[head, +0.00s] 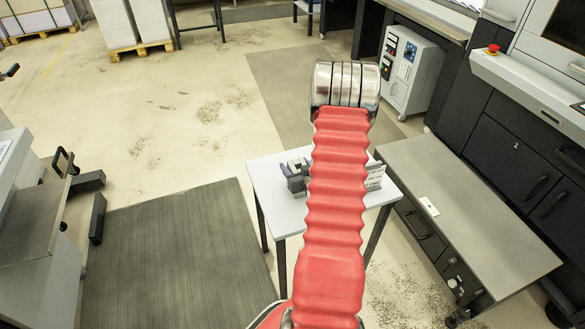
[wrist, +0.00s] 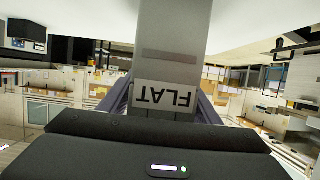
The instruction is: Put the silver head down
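The silver head (wrist: 175,30) fills the upper middle of the wrist view, a smooth grey block with a white label reading FLAT, upside down in the picture. My gripper (wrist: 164,98) has a finger on each side of it and appears shut on it. The fingertips are mostly hidden behind the block. In the head view my red arm hides the gripper and the held head. A small light table (head: 267,200) stands behind my arm, with a small grey device (head: 297,176) on it, partly hidden by the arm.
A low grey bench (head: 470,215) and dark machine cabinets (head: 520,140) stand to the right. A white control box (head: 408,68) is behind. A dark floor mat (head: 175,260) lies clear at left.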

